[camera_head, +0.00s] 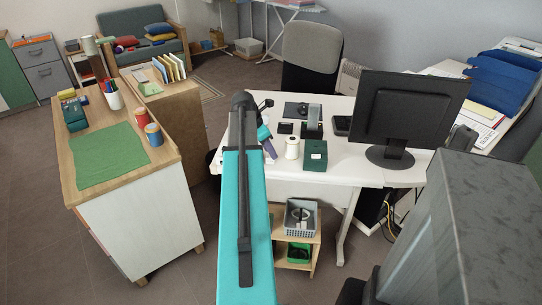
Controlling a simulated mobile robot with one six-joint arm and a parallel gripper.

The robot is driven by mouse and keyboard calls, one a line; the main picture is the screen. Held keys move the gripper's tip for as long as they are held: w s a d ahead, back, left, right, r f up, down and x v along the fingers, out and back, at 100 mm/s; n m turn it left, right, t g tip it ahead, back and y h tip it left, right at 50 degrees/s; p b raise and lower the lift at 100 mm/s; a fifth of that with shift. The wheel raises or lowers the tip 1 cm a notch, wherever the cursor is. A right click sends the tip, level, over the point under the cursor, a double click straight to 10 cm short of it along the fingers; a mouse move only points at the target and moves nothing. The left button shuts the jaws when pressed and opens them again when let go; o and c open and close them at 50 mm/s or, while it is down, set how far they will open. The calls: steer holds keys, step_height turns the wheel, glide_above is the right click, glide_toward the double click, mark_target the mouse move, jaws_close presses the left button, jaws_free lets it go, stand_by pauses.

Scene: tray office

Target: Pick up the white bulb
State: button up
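I cannot make out a white bulb for certain. A small white rounded object (292,148) stands on the white desk (345,171), just left of a dark green box (314,155); it is too small to tell whether it is a bulb or a spool. My teal arm rises from the bottom centre to a dark joint in front of the desk's left end. It covers part of the desk's left side. My gripper's fingers cannot be seen, so what they hold is hidden.
A black monitor (408,110) stands on the desk's right. The wooden cabinet (165,160) on the left bears a green mat (110,155), a pen cup (113,97) and cans. A low shelf with a grey basket (300,216) stands under the desk's front. Floor shows between cabinet and desk.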

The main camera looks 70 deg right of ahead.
mark_target(269, 157)
stand_by(0.5)
jaws_close()
steer(key=shift+r, duration=0.1)
steer(key=shift+r, duration=1.55)
steer(key=shift+a+r, duration=0.1)
steer(key=shift+a, duration=0.2)
steer(key=a+r, duration=0.1)
steer(key=a, duration=1.4)
steer(key=shift+w+a+r, duration=0.2)
steer(key=shift+w+r, duration=0.05)
steer(key=shift+w, duration=0.2)
